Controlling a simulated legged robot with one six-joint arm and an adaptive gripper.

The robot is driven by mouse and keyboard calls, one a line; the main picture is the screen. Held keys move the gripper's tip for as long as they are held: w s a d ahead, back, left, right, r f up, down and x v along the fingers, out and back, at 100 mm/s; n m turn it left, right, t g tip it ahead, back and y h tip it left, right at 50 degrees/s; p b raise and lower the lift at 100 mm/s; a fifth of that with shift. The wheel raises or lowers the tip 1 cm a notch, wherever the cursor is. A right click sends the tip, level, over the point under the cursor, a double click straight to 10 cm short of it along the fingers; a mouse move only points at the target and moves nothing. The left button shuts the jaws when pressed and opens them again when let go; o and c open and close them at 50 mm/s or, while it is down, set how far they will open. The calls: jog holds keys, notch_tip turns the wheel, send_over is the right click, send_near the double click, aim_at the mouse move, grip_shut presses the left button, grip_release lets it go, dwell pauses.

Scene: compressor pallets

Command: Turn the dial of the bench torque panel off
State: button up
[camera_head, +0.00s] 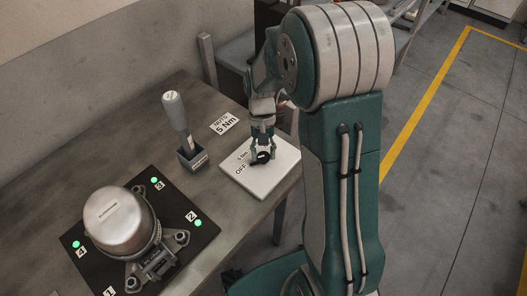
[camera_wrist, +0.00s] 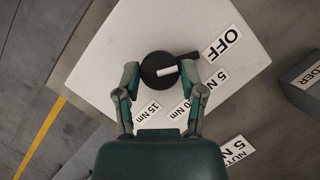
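The bench torque panel (camera_head: 254,181) is a white slab near the table's right edge; it fills much of the wrist view (camera_wrist: 120,45). Its round black dial (camera_wrist: 156,82) has a white pointer bar (camera_wrist: 167,71). The bar points roughly right, between the OFF label (camera_wrist: 222,43) and the 5 Nm label (camera_wrist: 217,80). The 10 Nm and 15 Nm labels are below, partly hidden. My gripper (camera_wrist: 159,72) is over the panel with its open fingers on both sides of the dial. A gap shows at the left finger; contact at the right is unclear. The dial also shows beneath my gripper (camera_head: 263,157).
A grey-handled driver (camera_head: 176,112) stands in a dark holder (camera_head: 191,158) left of the panel. A "NUTS 5 Nm" label (camera_head: 223,123) lies behind. A metal compressor (camera_head: 120,222) sits on a black plate (camera_head: 195,230) with green lights. Open floor lies right of the table.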

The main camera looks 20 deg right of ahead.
jog(key=shift+o, duration=1.4)
jog(key=v, duration=1.2)
jog(key=shift+w, duration=0.15)
jog(key=shift+f, duration=0.1)
